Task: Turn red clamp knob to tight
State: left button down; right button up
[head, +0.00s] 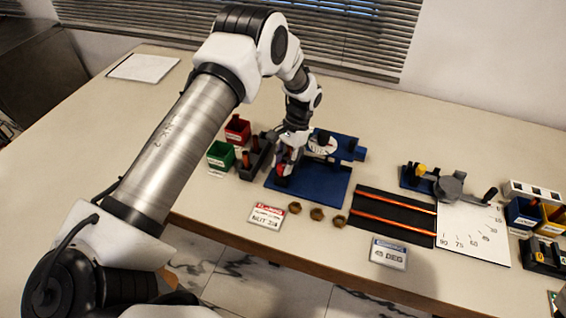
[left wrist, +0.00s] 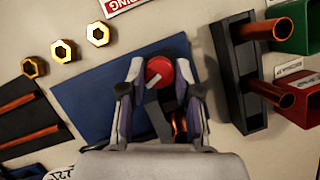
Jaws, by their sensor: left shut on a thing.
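The red clamp knob (left wrist: 159,72) is round with a pale pointer line and sits over the blue base plate. It shows between the fingers of my left gripper (left wrist: 159,78) in the left wrist view, and the fingers are shut on it from both sides. In the head view my left gripper (head: 286,166) reaches down at the left part of the blue plate (head: 325,188), and the knob is mostly hidden there. No tight or loose marking by the knob is readable. My right gripper does not show in either view.
A dark rack (head: 258,158) with copper tubes, a green bin (head: 220,155) and a red bin (head: 237,130) stand left of the plate. Brass nuts (head: 317,214) and a label card (head: 267,216) lie in front. A black mat (head: 392,215) with copper rods lies right.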

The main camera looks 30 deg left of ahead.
pick_arm(q)
jog(key=shift+d+m+t+y, duration=0.1)
jog(key=shift+m+t+y, duration=0.45)
jog(key=shift+m, duration=1.65)
jog(key=shift+y, duration=0.35)
jog(key=c, duration=1.1)
grip_release()
jog(key=shift+r, duration=0.15)
jog(key=shift+g, duration=0.25)
jog(key=v, duration=1.1)
jog(key=shift+r, duration=0.4)
